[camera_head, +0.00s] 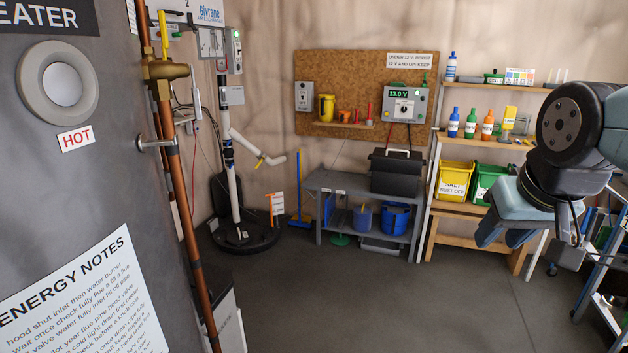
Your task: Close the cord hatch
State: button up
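I cannot make out a cord hatch in this view. The grey heater cabinet (60,190) fills the left side, with a round silver fitting (58,85), a HOT label (76,138) and an ENERGY NOTES sheet (85,300). My gripper (506,238) hangs at the right, in front of the shelves and well apart from the heater. Its blue-grey fingers point down. The gap between them is not clear, and I see nothing held.
Copper pipes (177,170) run down the heater's right edge. A grey bench (345,183) with a black box (394,172) stands at the back. Wooden shelves (470,209) hold bottles and bins. A blue rack (603,285) is at the right edge. The middle floor (390,305) is clear.

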aim_at(214, 225)
jog(key=i, duration=2.2)
jog(key=u, duration=0.55)
jog(key=i, duration=1.25)
jog(key=u, duration=0.8)
jog(key=i, duration=1.2)
jog(key=u, duration=0.4)
jog(key=k, duration=0.85)
jog(key=u, duration=0.2)
jog(key=i, duration=0.45)
jog(key=z, duration=0.05)
